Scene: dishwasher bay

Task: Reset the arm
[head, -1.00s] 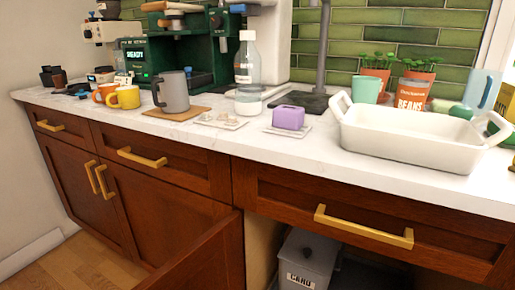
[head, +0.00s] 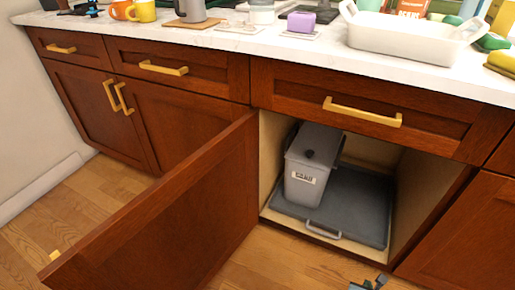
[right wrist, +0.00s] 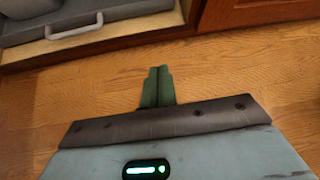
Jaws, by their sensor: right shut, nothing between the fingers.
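My right gripper (head: 368,284) shows at the bottom edge of the head view, low over the wooden floor in front of the open cabinet. In the right wrist view its two green fingers (right wrist: 157,87) are together with nothing between them. They point toward the cabinet's lower edge and touch nothing that I can see. Most of my right arm is outside the head view. My left gripper is not in view.
The cabinet door (head: 165,215) stands open, jutting out at left. Inside, a grey bin (head: 308,165) sits on a dark tray (head: 350,205) with a handle. The counter (head: 220,38) above holds a white baking dish (head: 405,38), mugs and a purple item. The floor (head: 270,262) is clear.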

